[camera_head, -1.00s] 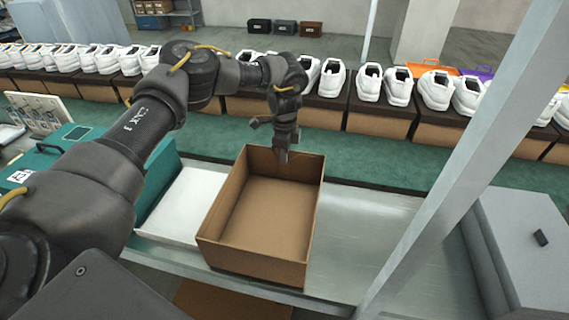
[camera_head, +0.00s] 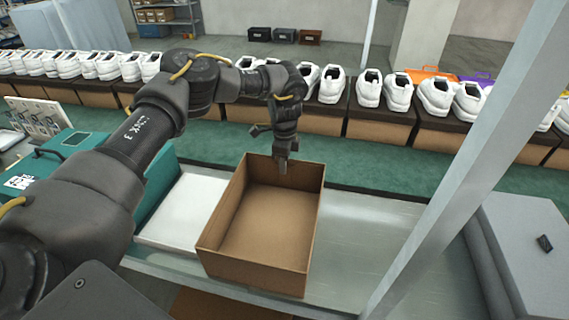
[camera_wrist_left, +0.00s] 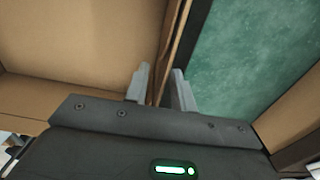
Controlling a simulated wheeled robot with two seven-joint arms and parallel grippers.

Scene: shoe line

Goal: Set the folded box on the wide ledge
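The folded box (camera_head: 265,225) is a brown, open-topped carton in the middle of the head view. It is over the wide ledge (camera_head: 365,235), a pale metallic surface, close to its front edge. I cannot tell if its bottom touches the ledge fully. My left gripper (camera_head: 284,160) is at the box's far wall, pointing down. In the left wrist view, its two fingers (camera_wrist_left: 160,92) straddle that wall (camera_wrist_left: 168,50) closely, one inside and one outside, and appear shut on it. My right gripper is not in view.
A white panel (camera_head: 185,210) and a teal case (camera_head: 70,145) lie left of the box. A slanted metal post (camera_head: 455,165) and a grey block (camera_head: 520,230) stand to the right. White shoes (camera_head: 397,92) line a belt behind. The ledge right of the box is clear.

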